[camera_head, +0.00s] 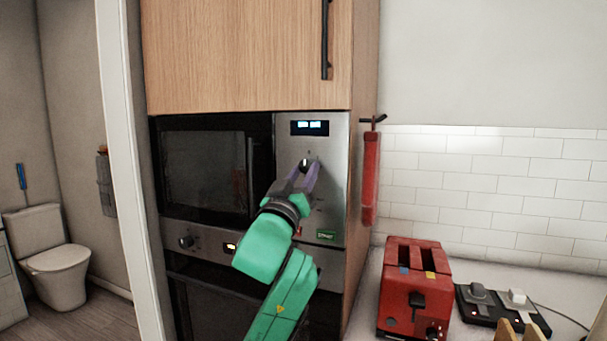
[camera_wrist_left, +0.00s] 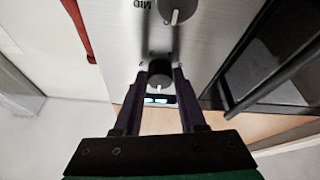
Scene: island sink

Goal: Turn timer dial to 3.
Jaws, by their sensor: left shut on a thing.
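The dark round timer dial (camera_head: 305,162) is on the microwave's steel panel (camera_head: 330,182), below the lit display (camera_head: 309,127). It also shows in the left wrist view (camera_wrist_left: 159,71), which is upside down, with a white mark on the dial's side toward the display. My left gripper (camera_head: 304,170) has its purple fingers on both sides of the dial and is shut on it. The marks around the dial are too small or covered to read. A second dial (camera_wrist_left: 176,10), with "MID" beside it, shows in the wrist view. My right gripper is not in view.
The dark microwave door (camera_head: 205,172) with its upright handle is left of the panel. A wooden cabinet (camera_head: 230,55) is above, and an oven (camera_head: 205,285) below. A red extinguisher-like object (camera_head: 370,175) hangs to the right. A red toaster (camera_head: 413,290) stands on the counter.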

